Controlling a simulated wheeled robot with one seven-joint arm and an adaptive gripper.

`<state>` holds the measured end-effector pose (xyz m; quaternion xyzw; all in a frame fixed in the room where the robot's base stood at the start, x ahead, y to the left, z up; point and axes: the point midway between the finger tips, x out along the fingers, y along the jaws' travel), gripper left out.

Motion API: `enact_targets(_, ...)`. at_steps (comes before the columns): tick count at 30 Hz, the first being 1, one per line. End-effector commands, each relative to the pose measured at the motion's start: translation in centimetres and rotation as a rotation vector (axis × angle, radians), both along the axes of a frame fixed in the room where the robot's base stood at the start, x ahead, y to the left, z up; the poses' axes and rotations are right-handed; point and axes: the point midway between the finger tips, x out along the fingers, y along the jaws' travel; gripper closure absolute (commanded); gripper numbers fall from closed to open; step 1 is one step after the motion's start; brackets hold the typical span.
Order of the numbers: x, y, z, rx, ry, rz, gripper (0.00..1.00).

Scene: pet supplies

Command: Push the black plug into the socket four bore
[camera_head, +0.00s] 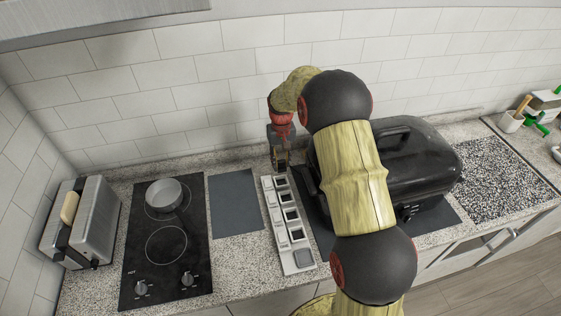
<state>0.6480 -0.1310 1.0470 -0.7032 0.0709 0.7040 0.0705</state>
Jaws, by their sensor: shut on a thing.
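The white socket strip (289,262) lies on the counter and runs from the back toward the front edge. My gripper (281,168) points down at the far end of the strip, close above the farthest bores. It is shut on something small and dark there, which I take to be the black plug. The plug's outline is too small and too hidden by the fingers to make out. I cannot tell whether it touches the strip.
A large black roaster (415,165) stands right of the strip, partly behind my arm. A dark grey mat (233,205) lies left of it. Farther left are a black hob (150,270) with a pot (165,193) and a toaster (92,225). The tiled wall is close behind.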

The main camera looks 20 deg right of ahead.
Motion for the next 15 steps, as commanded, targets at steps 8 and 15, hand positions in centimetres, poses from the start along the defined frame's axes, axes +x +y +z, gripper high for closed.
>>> enact_targets(8,0.0,0.0,-1.7,0.0,0.001,0.0,1.0)
enact_targets(15,0.0,0.0,-3.8,0.0,0.0,0.0,1.0)
